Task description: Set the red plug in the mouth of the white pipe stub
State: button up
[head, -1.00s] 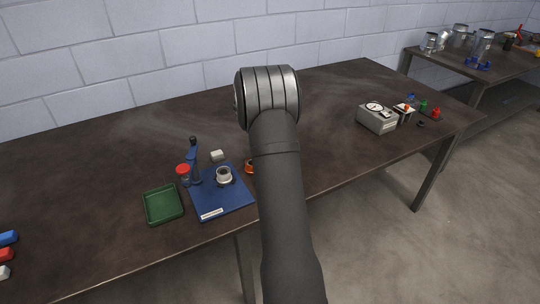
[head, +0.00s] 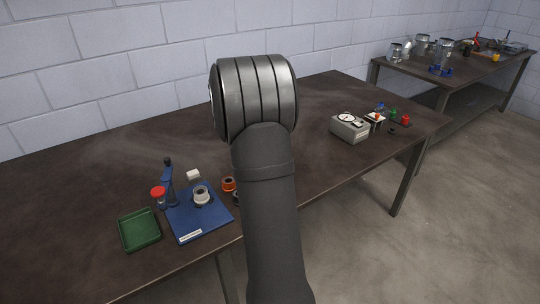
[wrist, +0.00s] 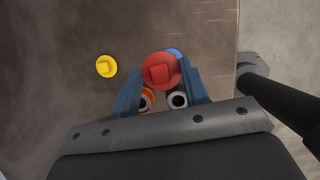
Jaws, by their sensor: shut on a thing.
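In the wrist view a red plug (wrist: 160,72) with a square knob on its round flange sits between the blue fingers of my gripper (wrist: 160,78). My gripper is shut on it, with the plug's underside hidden. In the head view my arm hides the gripper and the held plug. The white pipe stub (head: 202,193) stands upright on the blue board (head: 190,225), its round mouth facing up. My gripper's distance from the stub cannot be told.
By the stub are a blue post (head: 168,180), a red-topped jar (head: 158,197), a white block (head: 193,175), an orange ring (head: 229,184) and a green tray (head: 139,231). A grey dial box (head: 350,127) stands right. A yellow plug (wrist: 106,66) and parts lie below my gripper.

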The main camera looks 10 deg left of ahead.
jog(key=s+a+n+y, duration=0.1)
jog(key=s+a+n, duration=0.1)
jog(key=s+a, duration=0.45)
jog(key=s+a+n+y, duration=0.1)
jog(key=s+a+n, duration=0.15)
jog(key=a, duration=0.75)
jog(key=shift+t, duration=0.4)
jog(key=shift+s+a+f, duration=0.1)
jog(key=shift+s+f, duration=0.05)
jog(key=shift+f, duration=0.75)
jog(key=shift+s+f, duration=0.2)
jog(key=shift+f, duration=0.65)
jog(key=shift+s+a+f, duration=0.1)
jog(key=shift+s+f, duration=0.05)
jog(key=shift+f, duration=0.75)
jog(key=o, duration=1)
jog(key=shift+r, duration=0.1)
jog(key=shift+r, duration=3.45)
